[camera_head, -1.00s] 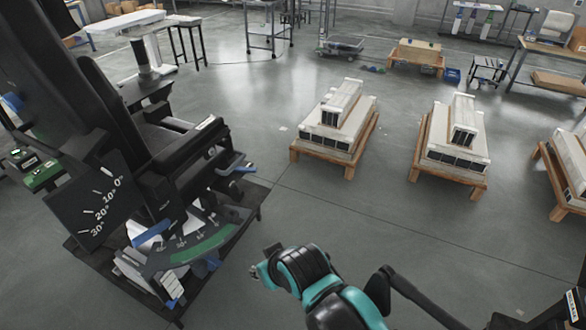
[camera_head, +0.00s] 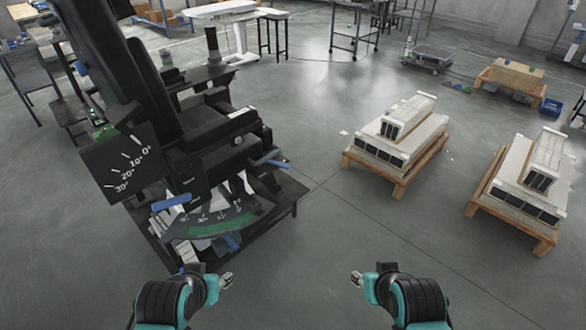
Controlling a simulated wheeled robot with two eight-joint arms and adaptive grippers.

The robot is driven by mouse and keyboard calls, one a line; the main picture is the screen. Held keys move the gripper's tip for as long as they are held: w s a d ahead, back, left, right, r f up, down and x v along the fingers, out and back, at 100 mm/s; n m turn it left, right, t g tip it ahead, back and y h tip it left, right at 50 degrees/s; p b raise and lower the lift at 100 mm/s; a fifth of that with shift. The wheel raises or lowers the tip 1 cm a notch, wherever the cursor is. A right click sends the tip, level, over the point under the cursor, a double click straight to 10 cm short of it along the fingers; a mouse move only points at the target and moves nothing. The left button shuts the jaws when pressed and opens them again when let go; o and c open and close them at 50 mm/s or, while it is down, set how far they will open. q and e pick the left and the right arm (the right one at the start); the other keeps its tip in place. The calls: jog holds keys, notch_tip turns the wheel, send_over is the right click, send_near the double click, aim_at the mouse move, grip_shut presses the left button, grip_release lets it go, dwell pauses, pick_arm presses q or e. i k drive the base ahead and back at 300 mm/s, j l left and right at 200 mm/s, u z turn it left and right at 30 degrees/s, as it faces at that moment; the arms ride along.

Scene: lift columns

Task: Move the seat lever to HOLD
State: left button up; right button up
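A black seat (camera_head: 205,135) stands on a dark platform at the left. A dial plate with a green band (camera_head: 218,226) is below it, its small lettering unreadable here. One blue-handled lever (camera_head: 172,203) sticks out at the left of the dial, and another blue handle (camera_head: 270,163) sticks out at the right below the seat cushion. I cannot tell which is the seat lever, and no HOLD mark is legible. My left gripper (camera_head: 226,281) is in front of the platform, apart from the levers. My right gripper (camera_head: 357,280) is over open floor, further right. Neither visibly holds anything; finger opening is unclear.
A black angle board (camera_head: 122,163) marked 0° to 30° hangs at the seat's left side. Wooden pallets with stacked pale blocks (camera_head: 397,140) stand at the right. The floor (camera_head: 320,235) between the seat platform and the pallets is clear.

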aim_at(280, 164)
jog(key=i+l+z, duration=0.1)
jog(key=i+z, duration=0.65)
jog(key=i, duration=0.2)
